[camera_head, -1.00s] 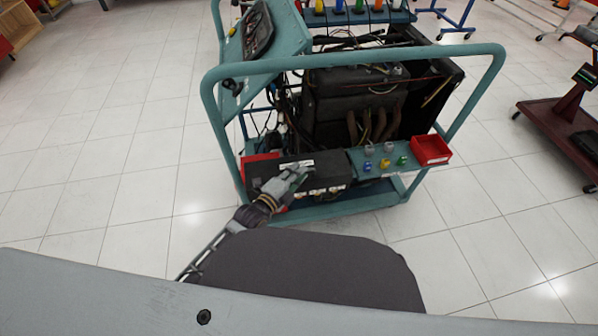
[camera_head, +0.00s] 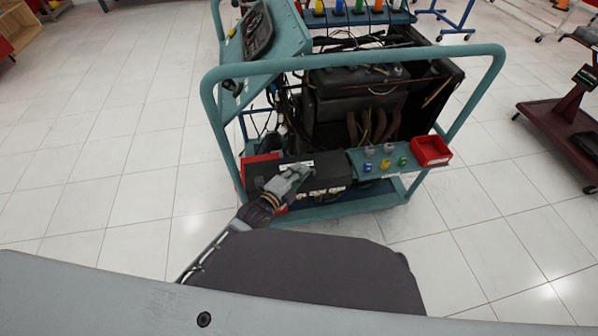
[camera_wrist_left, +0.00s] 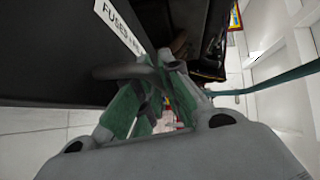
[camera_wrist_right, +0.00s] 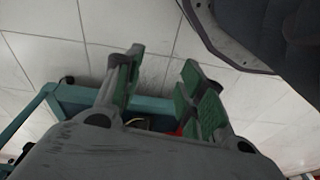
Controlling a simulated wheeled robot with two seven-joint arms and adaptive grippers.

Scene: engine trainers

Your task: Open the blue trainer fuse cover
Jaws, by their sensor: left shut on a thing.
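The blue trainer (camera_head: 350,65) is a blue-green tube frame on a base around a dark engine. Its black fuse cover (camera_head: 262,172) with a white label sits at the near lower left of the frame and looks closed. My left gripper (camera_head: 303,172) is at the cover's front. In the left wrist view the label reads "FUSES" on the dark cover (camera_wrist_left: 50,45), and the left fingers (camera_wrist_left: 155,72) are shut on a dark bar-like handle (camera_wrist_left: 128,71) below it. My right gripper (camera_wrist_right: 163,70) shows only in its wrist view, open and empty.
A red tray (camera_head: 431,151) and a blue panel with several coloured caps (camera_head: 367,167) are right of the cover. Another red tray (camera_head: 262,158) is behind its left end. A dark red stand (camera_head: 565,125) is at far right.

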